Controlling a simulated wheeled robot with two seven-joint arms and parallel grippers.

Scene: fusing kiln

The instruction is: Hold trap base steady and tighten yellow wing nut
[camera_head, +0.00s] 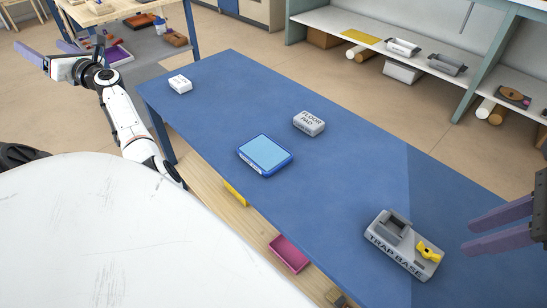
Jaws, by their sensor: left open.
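The grey trap base (388,250), lettered "TRAP BASE", sits on the blue table top near its front right. A raised grey block stands on its left part. The yellow wing nut (429,251) is on its right part. My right gripper (467,238) comes in from the right edge, just right of the trap base. Its two purple fingers point left with a gap between them, apart from the base and empty. My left gripper (30,54) is at the upper left, far from the trap base, open, with nothing seen in it.
On the blue table (215,135) are a blue tray-like box (265,154), a grey "FLOOR PAD" block (309,123) and a white block (180,84). A pink tray (289,254) shows below the front edge. Shelves (355,32) stand behind. The table between the blue box and trap base is clear.

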